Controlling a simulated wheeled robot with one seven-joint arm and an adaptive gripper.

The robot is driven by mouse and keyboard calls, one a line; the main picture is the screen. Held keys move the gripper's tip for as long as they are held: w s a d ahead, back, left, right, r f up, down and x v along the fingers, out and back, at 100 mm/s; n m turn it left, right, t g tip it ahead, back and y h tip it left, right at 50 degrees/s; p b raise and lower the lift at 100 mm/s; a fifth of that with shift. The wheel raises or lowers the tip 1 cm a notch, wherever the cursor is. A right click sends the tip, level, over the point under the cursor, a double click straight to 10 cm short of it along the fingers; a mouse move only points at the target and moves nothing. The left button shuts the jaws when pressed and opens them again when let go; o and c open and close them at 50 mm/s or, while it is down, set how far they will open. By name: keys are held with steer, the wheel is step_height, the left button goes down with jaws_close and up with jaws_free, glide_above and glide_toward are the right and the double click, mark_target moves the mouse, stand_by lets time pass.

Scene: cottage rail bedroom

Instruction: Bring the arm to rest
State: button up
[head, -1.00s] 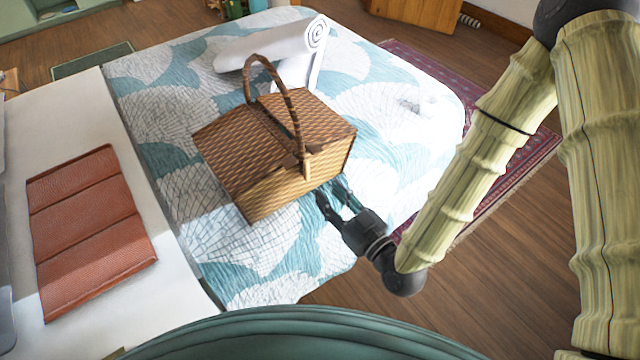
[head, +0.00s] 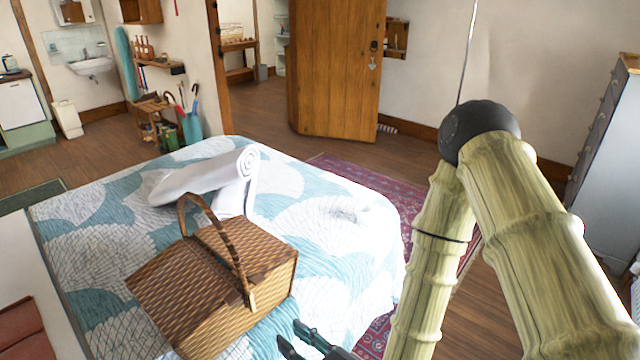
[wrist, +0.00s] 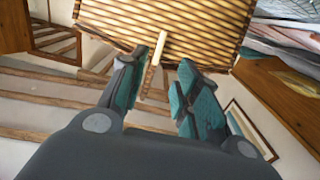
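My gripper (head: 290,334) is at the bottom of the head view, just off the near right side of the wicker picnic basket (head: 190,307). Its two fingers are apart, with nothing between them. The wrist view shows the open fingers (wrist: 156,70) pointing at the basket's wicker side (wrist: 190,30). The basket's thin wooden latch strip (wrist: 152,62) appears beyond the gap. The basket stands upright on the bed with its handle raised. I see no clear contact between fingers and basket. The rest of the gripper is cut off by the head view's lower edge.
The bed (head: 330,240) has a blue and white quilt. A white rolled towel (head: 205,180) lies behind the basket. A patterned rug (head: 400,200) and wooden floor lie to the right. A grey chest of drawers (head: 610,150) stands far right, and a wooden door (head: 335,65) behind.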

steer(key=s+d+f+m+g+h, duration=0.2)
steer(key=s+d+f+h, duration=0.15)
steer(key=d+f, duration=0.5)
steer(key=s+d+f+m+g+h, duration=0.25)
steer(key=d+f+h, duration=0.25)
steer(key=f, duration=0.6)
steer(key=s+d+f+m+g+h, duration=0.2)
steer(key=s+d+f+m+g, duration=0.1)
steer(key=s+d, duration=0.4)
steer(key=s+d+f+m+g+h, duration=0.3)
steer(key=s+d+f, duration=0.2)
steer(key=s+d, duration=0.2)
steer(key=shift+d, duration=1.2)
steer(key=shift+m+g+h, duration=0.25)
